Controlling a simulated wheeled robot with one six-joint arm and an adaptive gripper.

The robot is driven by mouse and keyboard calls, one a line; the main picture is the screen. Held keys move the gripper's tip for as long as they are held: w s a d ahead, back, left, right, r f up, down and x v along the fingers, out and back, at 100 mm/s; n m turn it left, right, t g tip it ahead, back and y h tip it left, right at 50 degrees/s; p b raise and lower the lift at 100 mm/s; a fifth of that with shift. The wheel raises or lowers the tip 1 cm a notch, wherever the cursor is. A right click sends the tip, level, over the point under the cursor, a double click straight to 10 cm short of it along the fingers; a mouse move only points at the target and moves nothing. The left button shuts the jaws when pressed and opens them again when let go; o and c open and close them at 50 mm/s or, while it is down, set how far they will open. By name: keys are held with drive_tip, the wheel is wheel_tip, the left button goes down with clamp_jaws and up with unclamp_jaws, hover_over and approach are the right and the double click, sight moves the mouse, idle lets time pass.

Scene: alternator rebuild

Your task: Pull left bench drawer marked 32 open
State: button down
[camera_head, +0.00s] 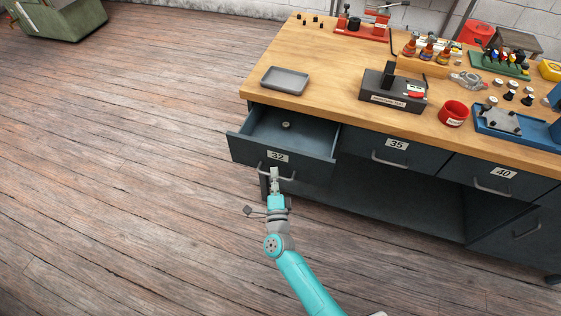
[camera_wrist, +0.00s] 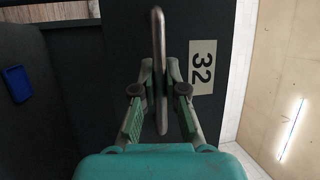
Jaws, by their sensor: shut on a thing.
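The left bench drawer marked 32 (camera_head: 315,169) is pulled out from the bench, and its inside shows from above. A small dark round part (camera_head: 286,125) lies in it. My gripper (camera_head: 275,174) is at the front of the drawer, shut on its bar handle. In the wrist view the handle (camera_wrist: 159,50) runs between the two fingers of my gripper (camera_wrist: 159,110), and the label 32 (camera_wrist: 202,67) shows beside it on the dark drawer front.
Drawers marked 35 (camera_head: 371,150) and 40 (camera_head: 486,184) are closed to the right. A grey tray (camera_head: 285,80) stands on the wooden bench top (camera_head: 330,60) above the open drawer. The plank floor to the left is clear. A green bin (camera_head: 62,20) stands far back left.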

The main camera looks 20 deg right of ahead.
drive_tip(key=s+a, duration=0.5)
drive_tip(key=s, duration=0.2)
drive_tip(key=shift+a, duration=0.1)
drive_tip(key=c, duration=1.2)
unclamp_jaws()
drive_tip(key=v, duration=1.2)
drive_tip(key=s+d+r+n+g+y, duration=0.1)
drive_tip(key=s+d+r+n, duration=0.3)
drive_tip(key=s, duration=0.5)
drive_tip(key=s+d+r+n+g+y, duration=0.2)
drive_tip(key=s+d+r+n, duration=0.2)
drive_tip(key=s+r+n, duration=0.3)
drive_tip(key=s+d+r+n+g+y, duration=0.1)
drive_tip(key=s+d+r+n, duration=0.4)
drive_tip(key=s+n, duration=0.3)
drive_tip(key=s+r, duration=0.1)
drive_tip(key=s, duration=0.3)
drive_tip(key=shift+n+g, duration=0.3)
drive_tip(key=shift+n, duration=0.1)
